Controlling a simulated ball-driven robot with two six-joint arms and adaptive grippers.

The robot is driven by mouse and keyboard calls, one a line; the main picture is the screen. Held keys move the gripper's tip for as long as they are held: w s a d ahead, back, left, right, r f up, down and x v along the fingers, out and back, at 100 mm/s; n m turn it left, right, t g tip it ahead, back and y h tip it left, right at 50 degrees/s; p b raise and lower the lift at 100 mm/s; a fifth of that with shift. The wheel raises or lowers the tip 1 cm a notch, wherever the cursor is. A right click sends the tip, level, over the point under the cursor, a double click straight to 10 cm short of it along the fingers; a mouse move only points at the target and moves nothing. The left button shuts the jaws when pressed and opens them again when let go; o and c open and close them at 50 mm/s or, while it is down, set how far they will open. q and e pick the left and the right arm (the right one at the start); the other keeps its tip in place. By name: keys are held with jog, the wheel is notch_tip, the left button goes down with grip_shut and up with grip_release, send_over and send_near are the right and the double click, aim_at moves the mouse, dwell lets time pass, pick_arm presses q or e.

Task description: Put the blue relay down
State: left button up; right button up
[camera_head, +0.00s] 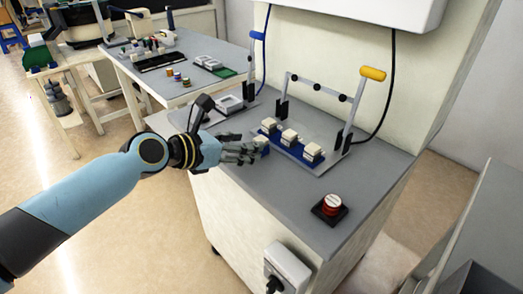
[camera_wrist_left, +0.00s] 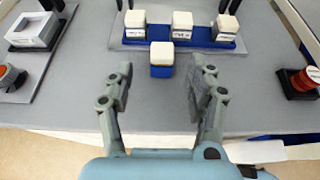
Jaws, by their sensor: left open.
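The blue relay (camera_wrist_left: 162,58), a small block with a blue body and a cream top, stands upright on the grey worktop in front of the blue strip (camera_wrist_left: 211,40). In the head view a little of the relay's blue (camera_head: 264,150) shows at my left fingertips. My left gripper (camera_head: 243,152) is open. In the left wrist view its two fingers (camera_wrist_left: 160,88) are wide apart, with the relay just beyond and between their tips, touching neither. My right gripper is not in view.
Three cream-topped blocks (camera_head: 289,136) sit along the blue strip, under a lever frame with a yellow handle (camera_head: 373,74). A red button on a black base (camera_head: 332,203) stands at the right front. A white frame (camera_head: 229,104) lies at the left. The front worktop is clear.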

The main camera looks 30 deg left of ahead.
aim_at(260, 140)
pick_arm(q)
jog(key=x, duration=0.2)
jog(key=b+x, duration=0.1)
jog(key=x, duration=0.2)
jog(key=shift+w+d+r, duration=0.15)
jog(key=shift+w+d, duration=0.1)
jog(key=shift+r, duration=0.1)
grip_shut()
jog(key=shift+r, duration=0.1)
